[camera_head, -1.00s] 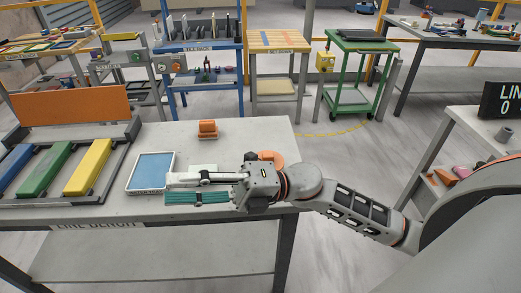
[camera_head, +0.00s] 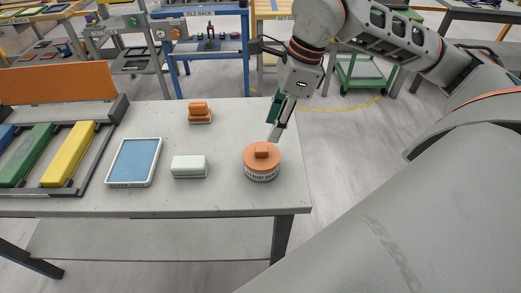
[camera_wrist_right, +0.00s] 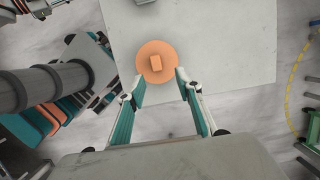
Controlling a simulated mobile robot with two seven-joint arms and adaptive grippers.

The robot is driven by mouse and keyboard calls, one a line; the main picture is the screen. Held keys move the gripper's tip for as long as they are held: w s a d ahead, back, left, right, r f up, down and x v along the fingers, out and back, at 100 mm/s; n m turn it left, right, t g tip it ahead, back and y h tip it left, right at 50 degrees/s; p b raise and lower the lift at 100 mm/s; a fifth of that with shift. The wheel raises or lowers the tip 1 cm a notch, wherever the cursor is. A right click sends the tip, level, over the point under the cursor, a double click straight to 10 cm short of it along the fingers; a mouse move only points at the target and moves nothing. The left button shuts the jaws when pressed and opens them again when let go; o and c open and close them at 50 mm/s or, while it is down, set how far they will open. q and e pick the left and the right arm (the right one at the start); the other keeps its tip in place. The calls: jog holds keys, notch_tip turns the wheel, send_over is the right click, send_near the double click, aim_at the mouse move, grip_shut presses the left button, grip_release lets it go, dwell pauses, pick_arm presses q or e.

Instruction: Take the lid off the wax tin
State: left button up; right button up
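The wax tin (camera_head: 262,173) stands upright near the right end of the grey bench, with lettering on its pale side. Its orange lid (camera_head: 262,152) sits on top and has a small block-shaped knob. My right gripper (camera_head: 276,128) is above and just behind the tin in the head view, pointing down. In the right wrist view the lid (camera_wrist_right: 157,61) shows just beyond the fingertips of my right gripper (camera_wrist_right: 160,80). The teal-padded fingers are spread apart and nothing is between them. My left gripper is not in view.
On the bench (camera_head: 225,193) are a white block (camera_head: 189,166), a blue-topped tray (camera_head: 135,162) and a small orange block (camera_head: 200,112). A rack with blue, green and yellow bars (camera_head: 68,155) stands at the left. The bench's right edge is close to the tin.

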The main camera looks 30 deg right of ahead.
aim_at(262, 149)
jog(key=shift+a+x, duration=0.25)
jog(key=shift+x, duration=1.55)
jog(key=shift+a+x, duration=0.2)
jog(key=shift+x, duration=1.55)
jog(key=shift+s+r, duration=0.1)
grip_shut()
